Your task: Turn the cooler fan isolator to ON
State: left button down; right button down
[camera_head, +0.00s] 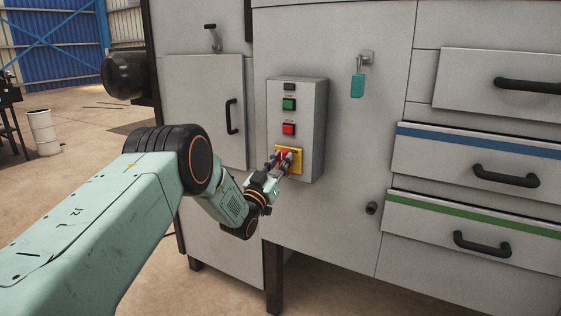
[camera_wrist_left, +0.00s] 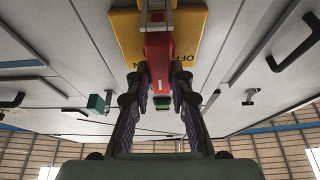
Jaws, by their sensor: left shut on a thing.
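The cooler fan isolator is a red handle (camera_head: 283,154) on a yellow plate (camera_head: 298,166), low on a grey control box (camera_head: 311,130). My left gripper (camera_head: 280,160) is at the handle, and its fingers cover part of it. In the left wrist view, the fingers (camera_wrist_left: 159,82) lie on both sides of the red handle (camera_wrist_left: 158,48), shut on it. The yellow plate (camera_wrist_left: 190,28) shows there with black lettering, and OFF is readable to the right of the handle. My right gripper is not in view.
A green button (camera_head: 289,104) and a red button (camera_head: 289,129) sit above the isolator on the box. A teal padlock (camera_head: 357,86) hangs to the right. A cabinet door handle (camera_head: 232,117) is left; drawers with black handles (camera_head: 506,176) are right.

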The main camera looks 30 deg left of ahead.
pick_arm(q)
jog(key=shift+d+f, duration=0.1)
jog(key=shift+f, duration=0.35)
jog(key=c, duration=1.4)
grip_release()
jog(key=shift+s, duration=0.1)
jog(key=shift+o, duration=1)
jog(key=shift+r, duration=0.25)
jog(key=v, duration=1.1)
jog(key=shift+s, duration=0.4)
